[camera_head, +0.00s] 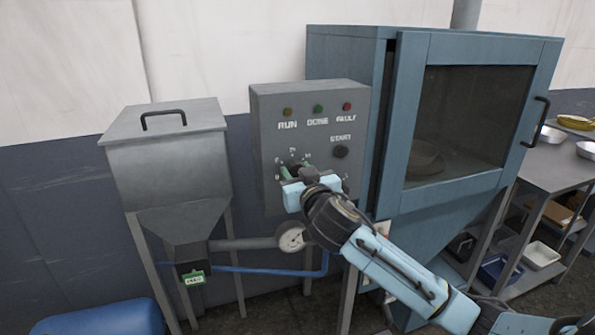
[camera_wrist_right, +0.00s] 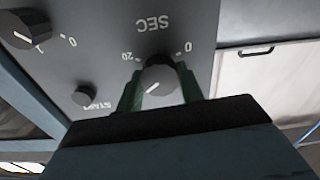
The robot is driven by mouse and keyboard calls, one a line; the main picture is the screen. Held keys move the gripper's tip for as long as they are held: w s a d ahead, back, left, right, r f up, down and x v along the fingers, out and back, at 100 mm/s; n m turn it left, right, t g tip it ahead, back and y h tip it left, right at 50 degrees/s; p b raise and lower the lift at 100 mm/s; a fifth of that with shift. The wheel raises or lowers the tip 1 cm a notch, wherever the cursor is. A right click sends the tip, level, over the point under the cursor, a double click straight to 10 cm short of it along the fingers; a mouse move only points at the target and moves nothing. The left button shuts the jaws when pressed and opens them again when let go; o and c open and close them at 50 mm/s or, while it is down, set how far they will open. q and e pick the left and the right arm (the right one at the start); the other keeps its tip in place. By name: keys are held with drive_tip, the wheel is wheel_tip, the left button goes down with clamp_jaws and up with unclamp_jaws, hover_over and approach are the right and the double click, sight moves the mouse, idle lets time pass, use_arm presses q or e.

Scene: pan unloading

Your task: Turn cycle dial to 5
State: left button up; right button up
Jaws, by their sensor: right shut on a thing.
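The grey control panel (camera_head: 268,110) hangs beside the blue cabinet. My right gripper (camera_head: 291,174) is at the panel's lower left, its green fingers shut on a dial. In the right wrist view, where lettering is upside down, the gripper (camera_wrist_right: 160,88) has a finger on each side of this grey dial (camera_wrist_right: 160,73). "SEC", "20" and "0" are printed around it. Its white pointer mark slants to the lower left of that picture. A second dial (camera_wrist_right: 24,30) with a "0" shows at the upper left there. My left gripper is not in view.
The START button (camera_head: 340,151) sits right of the gripped dial. RUN, DONE and FAULT lamps line the panel's top. The blue cabinet (camera_head: 405,150) with a glass door stands to the right. A lidded grey hopper (camera_head: 165,150) stands left. A metal table (camera_head: 550,167) holds pans at far right.

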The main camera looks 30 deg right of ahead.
drive_tip(key=n+p, duration=0.4)
drive_tip(key=n, duration=0.1)
drive_tip(key=shift+r+n, duration=0.1)
drive_tip(key=shift+n, duration=0.3)
drive_tip(key=n+p, duration=0.3)
drive_tip(key=n, duration=0.2)
drive_tip(key=n+p, duration=0.4)
drive_tip(key=n, duration=0.2)
drive_tip(key=shift+n, duration=0.4)
drive_tip(key=n+p, duration=0.1)
drive_tip(key=n, duration=0.2)
drive_tip(key=n+p, duration=0.1)
drive_tip(key=n, duration=0.1)
drive_tip(key=shift+f+p, duration=0.25)
drive_tip(key=shift+p, duration=0.05)
drive_tip(key=shift+n, duration=0.3)
drive_tip(key=o, duration=1)
